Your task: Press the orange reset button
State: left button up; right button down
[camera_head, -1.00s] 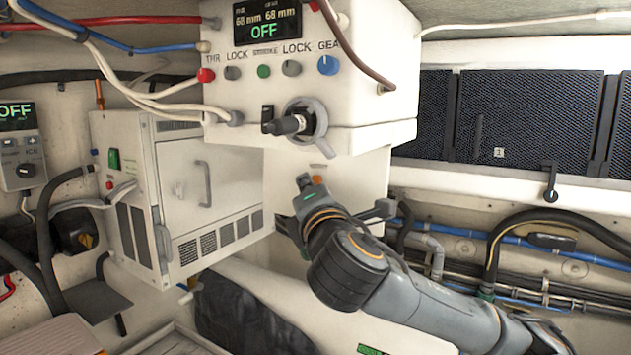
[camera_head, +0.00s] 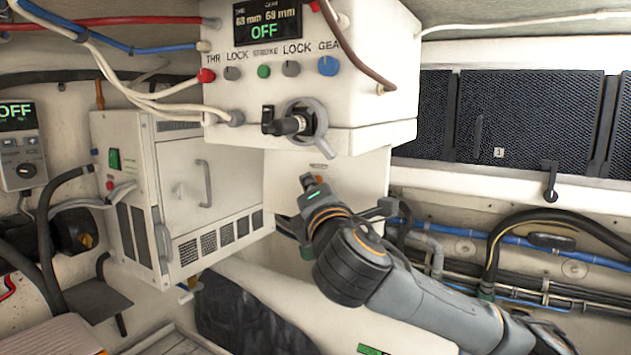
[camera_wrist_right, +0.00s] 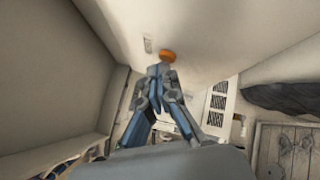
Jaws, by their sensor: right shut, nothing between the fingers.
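The orange reset button (camera_wrist_right: 168,55) is a small round disc on a pale wall panel, seen in the right wrist view just beyond my fingertips. In the head view it is almost hidden by my right gripper, with only a trace of orange beside the tips. My right gripper (camera_head: 309,183) is shut and empty, pointing up at the lower white panel (camera_head: 352,170). In the wrist view the closed fingertips (camera_wrist_right: 160,70) overlap the button's lower edge; I cannot tell whether they touch it. My left gripper is not in view.
A white control box (camera_head: 360,105) with knobs and a black rotary handle (camera_head: 288,124) overhangs just above the gripper. A white cabinet (camera_head: 205,190) stands to the left. Cables and blue pipes (camera_head: 470,255) run along the right wall.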

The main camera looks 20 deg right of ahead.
jog(key=shift+w+d, duration=0.3)
jog(key=shift+d, duration=0.05)
dwell(0.5)
jog(key=shift+s+a, duration=0.1)
dwell(0.3)
jog(key=shift+s+a, duration=0.55)
jog(key=shift+a, duration=0.15)
jog(key=s+a, duration=0.1)
jog(key=s+a+p, duration=0.1)
jog(key=s+a, duration=0.1)
jog(key=shift+a+r, duration=0.25)
jog(key=shift+a, duration=0.15)
dwell(0.6)
